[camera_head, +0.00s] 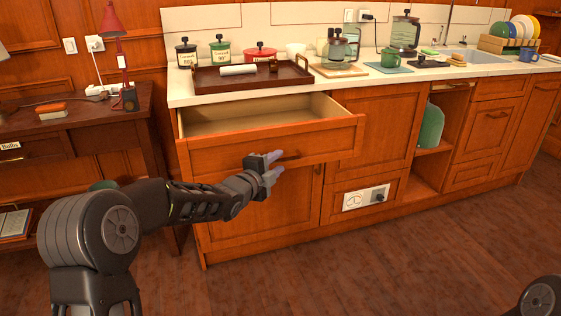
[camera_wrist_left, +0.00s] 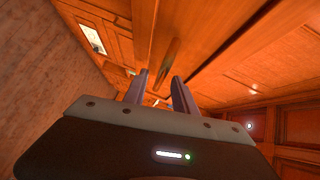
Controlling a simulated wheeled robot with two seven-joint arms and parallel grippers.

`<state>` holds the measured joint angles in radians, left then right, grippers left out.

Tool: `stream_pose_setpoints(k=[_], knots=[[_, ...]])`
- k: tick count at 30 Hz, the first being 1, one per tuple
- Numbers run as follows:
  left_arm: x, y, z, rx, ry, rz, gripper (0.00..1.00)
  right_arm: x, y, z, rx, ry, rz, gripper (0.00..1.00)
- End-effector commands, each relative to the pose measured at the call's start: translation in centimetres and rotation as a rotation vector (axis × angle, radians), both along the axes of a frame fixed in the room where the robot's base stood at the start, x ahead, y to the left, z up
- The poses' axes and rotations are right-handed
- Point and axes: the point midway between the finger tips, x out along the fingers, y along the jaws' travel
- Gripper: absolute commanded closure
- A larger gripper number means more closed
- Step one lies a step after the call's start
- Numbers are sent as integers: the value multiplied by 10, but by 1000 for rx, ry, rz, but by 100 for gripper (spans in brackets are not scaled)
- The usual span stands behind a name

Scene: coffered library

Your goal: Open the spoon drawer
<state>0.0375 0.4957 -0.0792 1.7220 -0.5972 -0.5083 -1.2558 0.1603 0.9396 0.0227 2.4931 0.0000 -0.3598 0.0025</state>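The wooden drawer (camera_head: 265,141) under the left part of the counter stands pulled out, and its pale inside shows no contents. No label reading spoon is visible on it. Its bar handle (camera_head: 291,155) is on the front panel and also shows in the left wrist view (camera_wrist_left: 167,62). My left gripper (camera_head: 276,168) is in front of the drawer front, close to the handle. Its two fingers are apart with nothing held between them, and the handle lies just beyond the fingertips in the wrist view. My right gripper is out of view.
A dark tray (camera_head: 215,85) and canisters stand on the counter above the drawer. A cabinet door (camera_head: 262,212) is below it. A wooden desk (camera_head: 75,125) with a red lamp (camera_head: 113,22) stands at left. The floor (camera_head: 330,275) in front is clear.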

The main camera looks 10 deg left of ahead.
Motion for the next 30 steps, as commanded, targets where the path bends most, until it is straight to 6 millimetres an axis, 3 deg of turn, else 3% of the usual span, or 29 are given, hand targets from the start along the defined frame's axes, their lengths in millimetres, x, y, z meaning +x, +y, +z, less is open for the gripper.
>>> stream_pose_setpoints(k=[6, 15, 27, 30], knots=[[23, -6, -4, -1, 0, -1, 67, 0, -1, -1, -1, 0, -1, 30], [26, -6, -4, -1, 0, 0, 67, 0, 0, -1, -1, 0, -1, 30], [26, -6, -4, -1, 0, 0, 99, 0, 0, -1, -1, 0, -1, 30], [26, -6, -4, -1, 0, 0, 100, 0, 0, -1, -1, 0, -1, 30]])
